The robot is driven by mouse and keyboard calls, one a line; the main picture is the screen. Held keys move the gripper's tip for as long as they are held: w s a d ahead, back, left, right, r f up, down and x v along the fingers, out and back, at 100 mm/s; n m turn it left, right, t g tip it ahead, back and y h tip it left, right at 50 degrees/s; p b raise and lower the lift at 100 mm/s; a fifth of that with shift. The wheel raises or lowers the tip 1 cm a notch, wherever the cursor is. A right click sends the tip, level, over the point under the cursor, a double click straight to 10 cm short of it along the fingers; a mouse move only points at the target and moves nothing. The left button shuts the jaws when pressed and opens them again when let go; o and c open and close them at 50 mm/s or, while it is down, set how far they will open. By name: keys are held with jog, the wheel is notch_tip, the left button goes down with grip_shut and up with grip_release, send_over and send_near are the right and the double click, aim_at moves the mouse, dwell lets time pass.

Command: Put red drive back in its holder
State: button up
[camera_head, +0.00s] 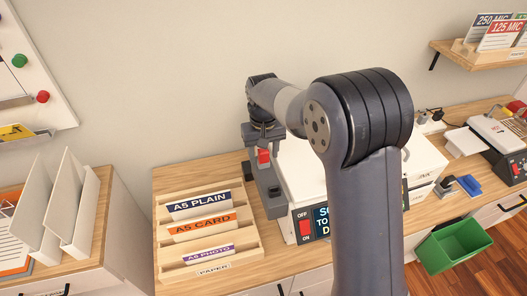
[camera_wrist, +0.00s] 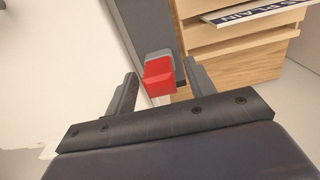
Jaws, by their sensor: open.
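My gripper (camera_wrist: 161,70) is open, with one finger on each side of the drive and visible gaps. In the head view my gripper (camera_head: 262,138) is above the drive, pointing down. I cannot tell how the drive sits in the holder.
A wooden paper rack (camera_head: 207,247) stands left of the grey stand. A white machine with a red switch (camera_head: 305,228) stands close on the right, partly behind my arm. A green bin (camera_head: 453,243) is lower right. White upright boards (camera_head: 62,205) stand far left.

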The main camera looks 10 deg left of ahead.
notch_tip(320, 180, up, 11)
jog(key=shift+f+b, duration=0.1)
jog(key=shift+b, duration=0.6)
jog(key=shift+f, duration=0.1)
notch_tip(320, 180, down, 10)
jog(key=shift+f+p, duration=0.1)
jog(key=shift+p, duration=0.65)
jog(key=shift+r+p, duration=0.35)
jog(key=shift+f, duration=0.15)
